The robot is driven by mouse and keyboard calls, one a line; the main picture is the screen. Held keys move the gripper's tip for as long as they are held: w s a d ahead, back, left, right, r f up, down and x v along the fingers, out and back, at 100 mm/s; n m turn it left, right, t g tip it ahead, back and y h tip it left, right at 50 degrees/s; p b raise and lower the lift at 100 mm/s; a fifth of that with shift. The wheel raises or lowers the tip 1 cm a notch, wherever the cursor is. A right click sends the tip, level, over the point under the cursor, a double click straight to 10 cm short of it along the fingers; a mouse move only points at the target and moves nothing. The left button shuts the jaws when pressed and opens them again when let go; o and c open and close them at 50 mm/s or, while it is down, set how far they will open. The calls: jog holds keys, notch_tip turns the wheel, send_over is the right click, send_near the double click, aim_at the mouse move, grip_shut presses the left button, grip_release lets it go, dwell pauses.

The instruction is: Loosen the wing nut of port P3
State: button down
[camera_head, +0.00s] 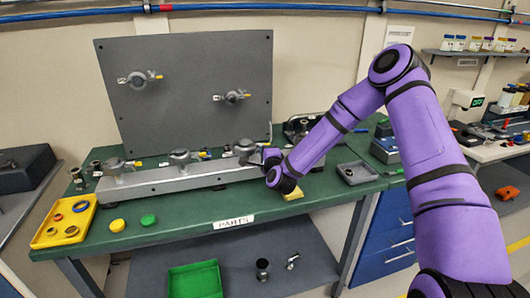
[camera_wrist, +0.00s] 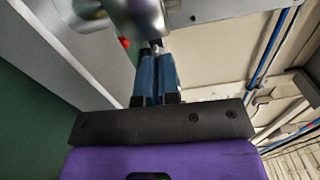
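Three grey metal ports with yellow-tipped parts stand on a long grey rail (camera_head: 180,180): left (camera_head: 115,167), middle (camera_head: 180,157) and right (camera_head: 245,148). No port label is readable, so I cannot tell which is P3. My gripper (camera_head: 269,156) is at the right port, partly hidden by my wrist. In the wrist view, the blue fingers of my gripper (camera_wrist: 157,54) are close together, with their tips on a small metal piece, apparently the wing nut (camera_wrist: 156,46), below the rounded metal port body (camera_wrist: 138,15). The fingers hide most of the nut.
A grey upright panel (camera_head: 190,60) behind the rail carries two more ports (camera_head: 138,79) (camera_head: 232,97). A yellow tray (camera_head: 45,238) with rings, a yellow cap (camera_head: 117,225) and a green cap (camera_head: 148,220) lie on the green bench. A grey tray (camera_head: 357,173) stands at right.

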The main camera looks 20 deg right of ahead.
jog(key=n, duration=0.4)
jog(key=shift+a, duration=0.1)
jog(key=n, duration=0.4)
jog(key=shift+r+n, duration=0.15)
jog(key=shift+n, duration=0.25)
jog(key=n, duration=0.4)
jog(key=shift+a, duration=0.1)
jog(key=n, duration=0.4)
jog(key=shift+n, duration=0.3)
jog(key=c, duration=1.3)
grip_release()
